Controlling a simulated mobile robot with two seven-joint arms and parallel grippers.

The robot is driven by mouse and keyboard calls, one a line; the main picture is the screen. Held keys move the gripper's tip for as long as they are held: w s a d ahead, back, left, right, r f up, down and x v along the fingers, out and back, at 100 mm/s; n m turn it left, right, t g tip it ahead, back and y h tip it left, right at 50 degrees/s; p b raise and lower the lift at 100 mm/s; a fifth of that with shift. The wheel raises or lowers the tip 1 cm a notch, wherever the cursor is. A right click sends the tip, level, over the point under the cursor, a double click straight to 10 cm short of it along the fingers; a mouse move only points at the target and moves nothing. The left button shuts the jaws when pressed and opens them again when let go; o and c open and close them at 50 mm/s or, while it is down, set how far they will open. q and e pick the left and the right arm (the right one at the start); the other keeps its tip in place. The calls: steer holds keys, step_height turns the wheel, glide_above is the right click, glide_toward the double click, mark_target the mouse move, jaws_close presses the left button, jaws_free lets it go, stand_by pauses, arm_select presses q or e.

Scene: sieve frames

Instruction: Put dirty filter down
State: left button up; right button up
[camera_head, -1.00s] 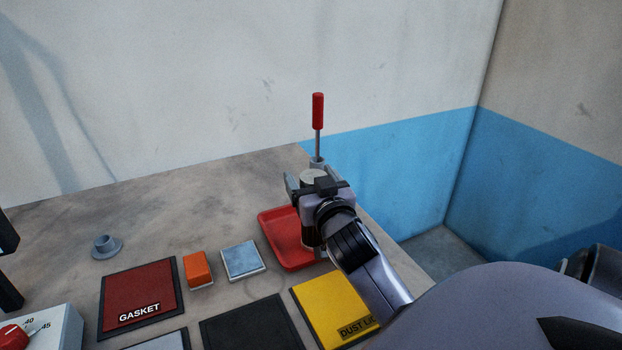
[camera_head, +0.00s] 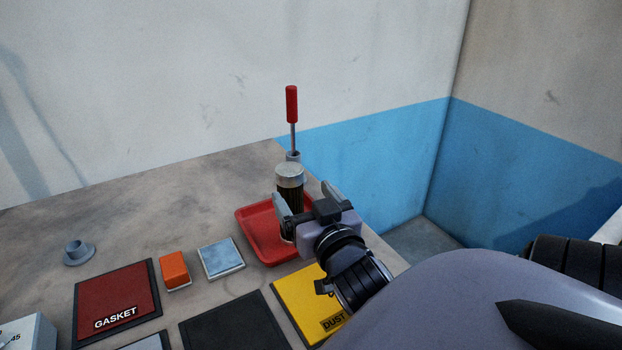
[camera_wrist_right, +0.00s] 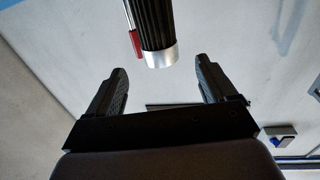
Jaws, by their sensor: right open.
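The dirty filter (camera_head: 289,188) is a dark pleated cylinder with silvery end caps. It stands upright in the red tray (camera_head: 244,217). My right gripper (camera_head: 308,200) is open beside it, on the near right side, and partly hides its lower part. In the right wrist view the filter (camera_wrist_right: 155,25) shows just beyond the spread fingertips (camera_wrist_right: 160,68), apart from both fingers. My left gripper is out of view.
A red-handled screwdriver (camera_head: 292,105) stands in a grey holder behind the filter. A yellow dust mat (camera_head: 300,295), a blue-grey pad (camera_head: 221,258), an orange block (camera_head: 174,270) and a red gasket mat (camera_head: 115,295) lie nearby.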

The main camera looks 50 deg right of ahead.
steer(key=shift+v, duration=1.15)
